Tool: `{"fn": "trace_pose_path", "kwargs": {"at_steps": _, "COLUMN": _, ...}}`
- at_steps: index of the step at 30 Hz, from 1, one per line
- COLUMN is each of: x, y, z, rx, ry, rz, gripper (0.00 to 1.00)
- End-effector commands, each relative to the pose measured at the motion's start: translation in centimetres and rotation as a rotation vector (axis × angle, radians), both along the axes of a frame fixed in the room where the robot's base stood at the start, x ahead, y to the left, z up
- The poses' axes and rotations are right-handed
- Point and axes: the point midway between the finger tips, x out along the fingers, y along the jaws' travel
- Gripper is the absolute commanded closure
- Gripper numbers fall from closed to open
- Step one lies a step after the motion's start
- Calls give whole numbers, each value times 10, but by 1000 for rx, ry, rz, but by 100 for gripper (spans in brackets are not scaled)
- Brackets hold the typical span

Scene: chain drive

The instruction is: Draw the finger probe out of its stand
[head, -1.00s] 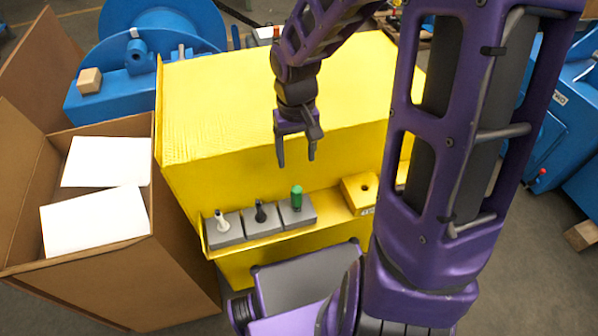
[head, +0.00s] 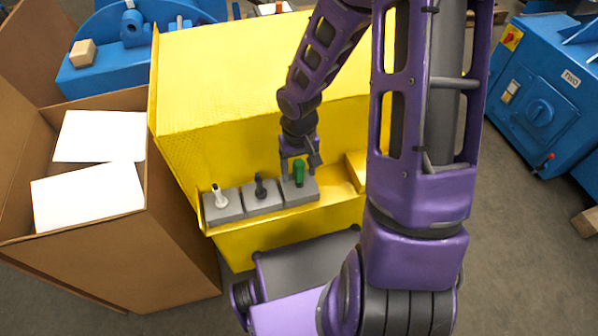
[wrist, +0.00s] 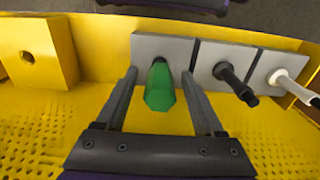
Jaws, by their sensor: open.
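A green-handled tool (head: 299,174) stands upright in a grey block stand (head: 301,192) on the yellow ledge. I take it as the finger probe, though no label shows. My gripper (head: 299,163) is over this stand, pointing down, with a finger on each side of the green handle. In the wrist view the green handle (wrist: 160,88) lies between the two open fingers (wrist: 159,75), with a gap visible on both sides. The part of the tool inside the stand is hidden.
A black tool (head: 261,187) and a white tool (head: 218,195) stand in grey blocks to the left. A yellow block with a hole (wrist: 40,55) sits on the ledge on the other side. The yellow perforated wall (head: 200,150) rises behind. A cardboard box (head: 110,250) is at left.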

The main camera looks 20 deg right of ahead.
Motion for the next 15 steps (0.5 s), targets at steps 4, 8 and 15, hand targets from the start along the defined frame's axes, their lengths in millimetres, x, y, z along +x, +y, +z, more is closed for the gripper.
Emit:
{"fn": "trace_pose_path", "kwargs": {"at_steps": 4, "x": 0, "y": 0, "z": -2, "rx": 0, "ry": 0, "rz": 0, "gripper": 30}}
{"fn": "trace_pose_path", "kwargs": {"at_steps": 8, "x": 0, "y": 0, "z": -2, "rx": 0, "ry": 0, "rz": 0, "gripper": 30}}
{"fn": "trace_pose_path", "kwargs": {"at_steps": 15, "x": 0, "y": 0, "z": -2, "rx": 0, "ry": 0, "rz": 0, "gripper": 68}}
